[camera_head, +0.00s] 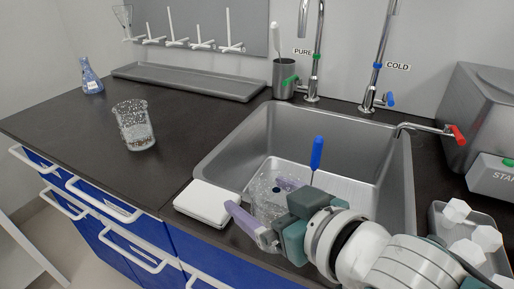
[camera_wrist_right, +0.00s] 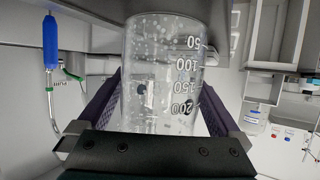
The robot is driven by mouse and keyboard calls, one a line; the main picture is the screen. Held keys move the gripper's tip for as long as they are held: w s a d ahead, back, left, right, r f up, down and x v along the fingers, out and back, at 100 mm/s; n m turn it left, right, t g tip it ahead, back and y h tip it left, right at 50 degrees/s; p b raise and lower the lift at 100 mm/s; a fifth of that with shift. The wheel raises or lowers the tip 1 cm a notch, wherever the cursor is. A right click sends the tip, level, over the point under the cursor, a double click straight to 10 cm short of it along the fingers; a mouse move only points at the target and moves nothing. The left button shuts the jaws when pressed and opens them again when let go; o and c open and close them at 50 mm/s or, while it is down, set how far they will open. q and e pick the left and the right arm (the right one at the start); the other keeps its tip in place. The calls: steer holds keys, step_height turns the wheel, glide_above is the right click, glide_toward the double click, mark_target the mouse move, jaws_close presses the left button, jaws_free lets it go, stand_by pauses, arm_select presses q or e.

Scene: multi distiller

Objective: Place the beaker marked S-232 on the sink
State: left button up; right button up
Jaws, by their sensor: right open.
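A clear beaker (camera_head: 268,195) is at the front left of the sink (camera_head: 235,135), between the fingers of my right gripper (camera_head: 257,196). In the right wrist view the upright-looking glass beaker (camera_wrist_right: 163,70) with 50 to 200 marks fills the space between the open purple fingers. I cannot tell whether the fingers touch it. A second clear beaker (camera_head: 134,128) with speckled contents stands on the dark counter at left. No S-232 mark is readable on either beaker. My left gripper is not in view.
A white flat box (camera_head: 205,203) lies at the sink's front left edge. A tray of white blocks (camera_head: 438,222) is at right. A blue flask (camera_head: 91,77) stands far left. The left counter has free room.

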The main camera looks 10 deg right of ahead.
steer(key=p+v, duration=0.2)
steer(key=v, duration=1)
steer(key=shift+p, duration=0.4)
steer(key=shift+d+h, duration=0.25)
steer(key=shift+h, duration=0.15)
steer(key=s+d+g+h, duration=0.1)
steer(key=s+d+m+g+h, duration=0.2)
steer(key=d, duration=0.1)
steer(key=shift+s+f+g, duration=0.2)
steer(key=shift+f+g, duration=0.15)
steer(key=shift+g, duration=0.05)
steer(key=s+d+m+g+h, duration=0.1)
steer(key=s+d+g, duration=0.2)
steer(key=s, duration=0.6)
steer(key=shift+s+r+g+h, duration=0.3)
steer(key=shift+s+g+h, duration=0.1)
steer(key=shift+g, duration=0.6)
steer(key=shift+d, duration=0.15)
step_height(320, 180, up, 47)
steer(key=p, duration=4.7)
steer(key=shift+r, duration=0.2)
